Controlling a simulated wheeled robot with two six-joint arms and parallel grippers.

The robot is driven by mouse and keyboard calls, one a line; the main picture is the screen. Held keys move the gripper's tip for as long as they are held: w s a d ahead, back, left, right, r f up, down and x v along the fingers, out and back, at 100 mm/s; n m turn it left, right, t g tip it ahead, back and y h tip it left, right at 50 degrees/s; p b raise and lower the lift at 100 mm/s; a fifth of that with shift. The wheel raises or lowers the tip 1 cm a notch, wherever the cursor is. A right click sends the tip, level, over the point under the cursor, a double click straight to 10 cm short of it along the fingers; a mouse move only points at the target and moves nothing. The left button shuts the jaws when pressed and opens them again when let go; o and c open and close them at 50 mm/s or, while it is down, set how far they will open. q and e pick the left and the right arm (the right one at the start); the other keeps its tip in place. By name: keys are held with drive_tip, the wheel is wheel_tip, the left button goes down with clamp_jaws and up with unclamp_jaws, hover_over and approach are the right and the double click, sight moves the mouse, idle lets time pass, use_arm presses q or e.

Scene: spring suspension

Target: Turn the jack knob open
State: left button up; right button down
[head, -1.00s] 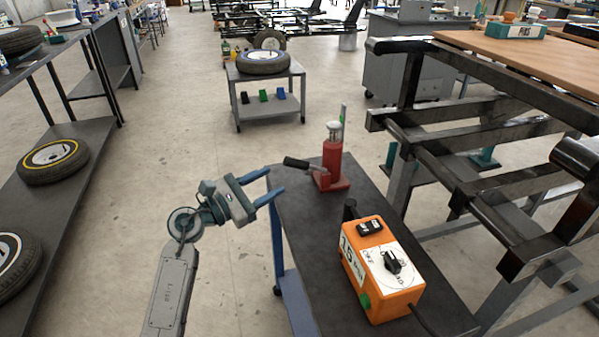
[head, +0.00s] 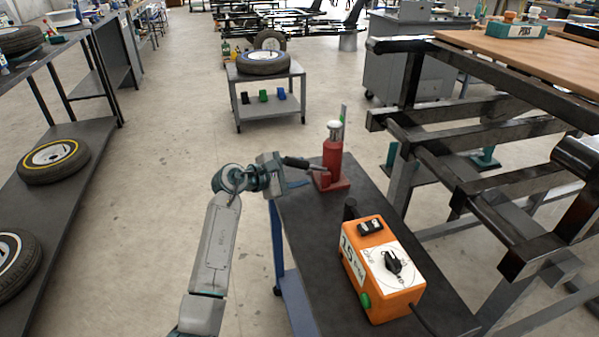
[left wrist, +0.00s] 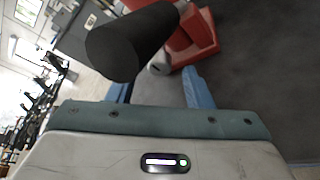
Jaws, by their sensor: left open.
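The red jack (head: 332,160) stands upright on the dark cart top, its black lever handle (head: 299,162) pointing left. My left gripper (head: 294,177) is at the cart's left edge, close to the handle and left of the jack, and is empty. In the left wrist view its blue fingers (left wrist: 158,80) are spread apart. The black handle (left wrist: 130,42) looms in front of them and hides part of the left finger. A small grey knob (left wrist: 160,64) on the red jack body (left wrist: 193,38) shows ahead between the fingers, apart from them. My right gripper is out of view.
An orange control box (head: 381,270) with a black dial sits on the near part of the cart top (head: 305,225). A black metal frame (head: 480,150) stands to the right. Floor left of the cart is open.

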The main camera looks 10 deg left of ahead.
use_arm(q)
drive_tip(key=shift+w+d+f, duration=0.1)
drive_tip(key=shift+w+d, duration=0.2)
drive_tip(key=shift+d, duration=0.05)
drive_tip(key=shift+c, duration=0.3)
drive_tip(key=c, duration=0.9)
drive_tip(key=shift+r+n+g+p, duration=0.3)
drive_tip(key=shift+n+p, duration=0.2)
drive_tip(key=shift+p, duration=0.45)
drive_tip(key=shift+w+n+g+p, duration=0.1)
drive_tip(key=shift+n+g+p, duration=0.3)
drive_tip(key=shift+p, duration=0.35)
drive_tip(key=shift+a+n+g+p, duration=0.1)
drive_tip(key=shift+n+g+p, duration=0.4)
drive_tip(key=shift+n+p, duration=0.25)
drive_tip(key=shift+w+f+n+g+p, duration=0.15)
drive_tip(key=shift+n+g+p, duration=0.35)
drive_tip(key=shift+n, duration=0.25)
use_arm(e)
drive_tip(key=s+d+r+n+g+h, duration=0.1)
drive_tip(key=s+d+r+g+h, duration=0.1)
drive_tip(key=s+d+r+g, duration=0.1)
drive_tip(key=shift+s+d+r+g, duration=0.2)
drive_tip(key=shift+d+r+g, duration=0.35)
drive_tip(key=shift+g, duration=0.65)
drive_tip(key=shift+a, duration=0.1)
